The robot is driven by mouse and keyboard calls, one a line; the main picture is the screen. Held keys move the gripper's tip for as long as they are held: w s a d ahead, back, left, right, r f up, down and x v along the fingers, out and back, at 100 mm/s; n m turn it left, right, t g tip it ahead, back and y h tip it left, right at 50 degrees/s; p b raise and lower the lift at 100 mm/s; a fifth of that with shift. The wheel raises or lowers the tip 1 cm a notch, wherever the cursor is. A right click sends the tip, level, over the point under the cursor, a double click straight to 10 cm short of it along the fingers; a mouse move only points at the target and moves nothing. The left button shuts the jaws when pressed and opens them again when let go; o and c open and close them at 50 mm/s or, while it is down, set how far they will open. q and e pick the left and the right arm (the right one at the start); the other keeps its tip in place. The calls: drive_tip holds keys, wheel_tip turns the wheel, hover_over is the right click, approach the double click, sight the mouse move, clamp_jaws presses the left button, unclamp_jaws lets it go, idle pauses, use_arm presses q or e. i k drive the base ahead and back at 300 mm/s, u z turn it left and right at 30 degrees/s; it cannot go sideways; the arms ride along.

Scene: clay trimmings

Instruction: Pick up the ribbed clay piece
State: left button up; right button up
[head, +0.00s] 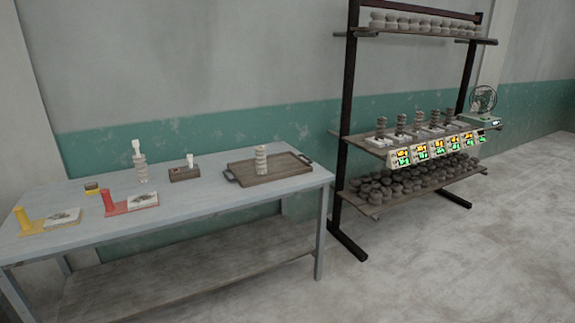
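Several pieces look ribbed, and I cannot tell which single one the task names. A pale ribbed clay piece (261,160) stands upright on a wooden tray (237,172) at the right of the table. A similar ribbed stack (141,170) stands upright at the back left of the table, with a white item (137,148) on top. Darker ribbed pieces (401,124) stand in a row on the rack's middle shelf. Neither of my grippers is in view.
The blue-grey table (215,205) also holds a yellow stand (22,222), a red stand (109,204) and a small wooden box (184,174). A dark rack (348,90) with lit displays (453,145) and a fan (482,100) stands at right. The floor in front is clear.

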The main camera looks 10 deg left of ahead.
sight(260, 152)
drive_tip(key=z, duration=0.55)
drive_tip(key=i, duration=0.9)
drive_tip(key=z, duration=0.55)
drive_tip(key=i, duration=1.15)
drive_tip(key=u, duration=0.9)
drive_tip(key=i, duration=0.8)
drive_tip(key=u, duration=0.7)
